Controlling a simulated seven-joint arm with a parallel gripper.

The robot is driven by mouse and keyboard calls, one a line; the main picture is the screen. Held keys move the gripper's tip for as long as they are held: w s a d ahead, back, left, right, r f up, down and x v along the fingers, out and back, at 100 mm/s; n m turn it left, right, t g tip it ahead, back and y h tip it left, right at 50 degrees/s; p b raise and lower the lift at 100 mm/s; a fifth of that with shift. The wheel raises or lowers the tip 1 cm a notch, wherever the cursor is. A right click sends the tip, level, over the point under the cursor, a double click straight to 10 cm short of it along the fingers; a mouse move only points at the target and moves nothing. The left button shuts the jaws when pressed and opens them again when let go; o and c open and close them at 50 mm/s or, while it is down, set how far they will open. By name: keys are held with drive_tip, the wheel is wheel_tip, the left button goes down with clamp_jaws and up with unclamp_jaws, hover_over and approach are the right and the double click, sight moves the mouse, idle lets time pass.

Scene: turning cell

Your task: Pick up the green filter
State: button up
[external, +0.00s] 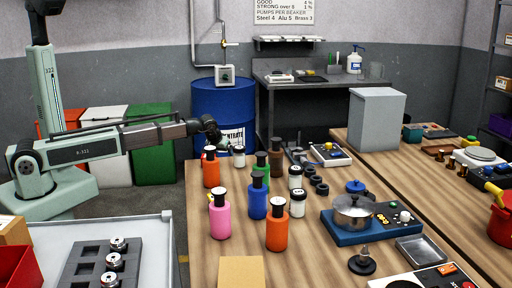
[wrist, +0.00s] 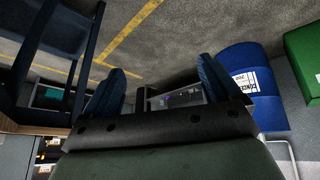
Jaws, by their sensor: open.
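No part that I can name for certain as a filter shows. The clearest green item on the bench is a green bottle with a dark cap (external: 261,166), standing upright behind a blue bottle (external: 258,199) that partly hides it. My gripper (external: 213,130) is above the far left end of the wooden bench, left of the green bottle and apart from it. In the wrist view my gripper (wrist: 160,85) has its two dark blue fingers spread with nothing between them. The green bottle cannot be made out in the wrist view.
Orange (external: 277,230), pink (external: 220,218) and brown (external: 276,158) bottles and white jars crowd around the green bottle. A pot (external: 354,212) on a blue unit stands to the right. A blue drum (external: 224,103) stands behind the bench. Bare wood (external: 318,262) lies at the front.

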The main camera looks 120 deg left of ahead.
drive_tip(key=w+a+r+m, duration=0.2)
drive_tip(key=w+a+r, duration=0.25)
drive_tip(key=w, duration=0.35)
drive_tip(key=w+a+r+m, duration=0.3)
drive_tip(key=w+r, duration=0.2)
drive_tip(key=w, duration=0.4)
drive_tip(key=w+a+r+m, duration=0.2)
drive_tip(key=w+a+r, duration=0.25)
drive_tip(key=w, duration=0.35)
wheel_tip(320, 180, up, 13)
drive_tip(key=n+h, duration=0.5)
drive_tip(key=h, duration=0.1)
hover_over(263, 154)
drive_tip(key=shift+a+r, duration=0.2)
drive_tip(key=shift+a, duration=0.1)
drive_tip(key=shift+d+f, duration=0.1)
drive_tip(key=shift+d, duration=0.1)
wheel_tip(263, 154, down, 8)
drive_tip(key=shift+f, duration=0.15)
drive_tip(key=shift+s+d+f, duration=0.1)
drive_tip(key=shift+s+f, duration=0.1)
drive_tip(key=shift+f, duration=1.1)
drive_tip(key=shift+s+f, duration=0.15)
drive_tip(key=shift+f, duration=1.15)
drive_tip(key=shift+c, duration=0.5)
